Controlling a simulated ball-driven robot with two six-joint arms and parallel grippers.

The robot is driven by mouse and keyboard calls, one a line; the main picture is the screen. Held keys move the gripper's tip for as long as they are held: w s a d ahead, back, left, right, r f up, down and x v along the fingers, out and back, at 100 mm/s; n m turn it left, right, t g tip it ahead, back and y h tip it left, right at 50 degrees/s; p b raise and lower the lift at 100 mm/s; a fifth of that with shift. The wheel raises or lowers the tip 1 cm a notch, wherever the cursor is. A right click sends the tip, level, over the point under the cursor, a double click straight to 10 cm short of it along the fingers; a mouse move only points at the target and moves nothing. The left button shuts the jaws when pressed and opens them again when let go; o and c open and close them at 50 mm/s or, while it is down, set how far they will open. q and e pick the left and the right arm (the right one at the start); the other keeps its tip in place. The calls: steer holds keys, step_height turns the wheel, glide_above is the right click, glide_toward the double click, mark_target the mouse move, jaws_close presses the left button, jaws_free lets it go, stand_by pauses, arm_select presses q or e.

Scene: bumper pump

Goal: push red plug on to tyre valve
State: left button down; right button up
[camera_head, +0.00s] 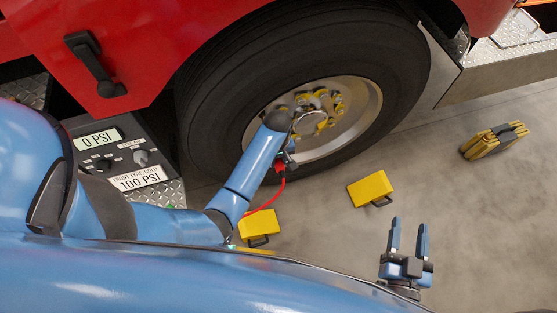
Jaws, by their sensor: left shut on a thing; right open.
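My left gripper (286,158) is at the lower left part of the wheel rim, shut on the red plug (280,168). A red hose (268,203) hangs from the plug and runs down to the left behind my arm. The tyre (221,114) surrounds a pale metal rim (365,116) with yellow hub parts. The tyre valve cannot be made out; my gripper and forearm cover that part of the rim. I cannot tell whether the plug touches the valve. My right gripper (409,224) is open and empty above the floor at the lower right.
A pump panel (123,153) at left reads 0 PSI, with a label for front tyre cold 100 PSI. Yellow chocks (371,189) (259,226) lie on the floor before the tyre. A yellow and black folded item (494,140) lies at right. Floor between is clear.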

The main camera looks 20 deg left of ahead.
arm_select(q)
steer(key=shift+w+a+r+p, duration=0.2)
steer(key=shift+w+p, duration=0.1)
steer(key=shift+p, duration=0.05)
stand_by(0.6)
steer(key=shift+p, duration=0.65)
stand_by(1.0)
steer(key=shift+w+a, duration=0.2)
steer(key=shift+w, duration=0.15)
stand_by(0.8)
steer(key=c, duration=0.7)
jaws_free()
steer(key=shift+c, duration=0.2)
